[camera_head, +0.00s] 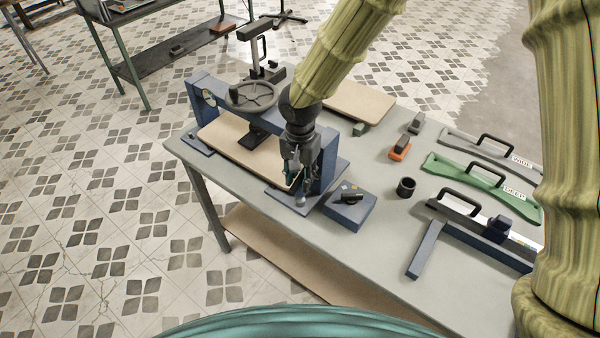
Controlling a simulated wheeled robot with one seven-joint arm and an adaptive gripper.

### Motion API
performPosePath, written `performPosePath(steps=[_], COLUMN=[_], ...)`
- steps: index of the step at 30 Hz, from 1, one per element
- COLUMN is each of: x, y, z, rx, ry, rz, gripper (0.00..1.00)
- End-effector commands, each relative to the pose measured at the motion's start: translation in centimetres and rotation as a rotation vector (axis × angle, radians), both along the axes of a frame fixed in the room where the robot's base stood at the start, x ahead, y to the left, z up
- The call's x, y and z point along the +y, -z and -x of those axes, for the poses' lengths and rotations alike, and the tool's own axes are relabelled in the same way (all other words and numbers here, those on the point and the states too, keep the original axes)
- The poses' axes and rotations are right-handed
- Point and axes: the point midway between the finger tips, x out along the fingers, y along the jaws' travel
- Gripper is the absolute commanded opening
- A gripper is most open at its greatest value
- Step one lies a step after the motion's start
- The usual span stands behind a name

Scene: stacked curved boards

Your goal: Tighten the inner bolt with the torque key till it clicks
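My gripper (301,178) points down at the right end of the blue press frame (327,165), just above its foot plate. Dark fingers and a bit of teal show there. A small grey piece (300,200) stands on the plate right below the fingertips. I cannot tell whether it is a bolt or the end of a tool, or whether the fingers hold it. No torque key can be made out for sure. A blue box (345,214) with a black handle-like piece (350,198) on top stands just right of the gripper.
The press has a handwheel (252,95) and a pale board (230,142). On the grey table (385,240) lie a black cup (406,187), an orange-and-black tool (400,150), a green template (480,184), a grey template (475,148) and a blue angled bar (425,250).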

Motion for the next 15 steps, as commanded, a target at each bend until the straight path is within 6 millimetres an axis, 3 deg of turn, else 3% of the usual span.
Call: performPosePath(steps=[6, 11, 15], x=[0.01, 0.0, -0.01], y=[0.0, 0.0, 0.01], z=[0.0, 0.0, 0.0], rx=[0.0, 0.0, 0.0], ry=[0.0, 0.0, 0.0], rz=[0.0, 0.0, 0.0], gripper=[0.3, 0.01, 0.0])
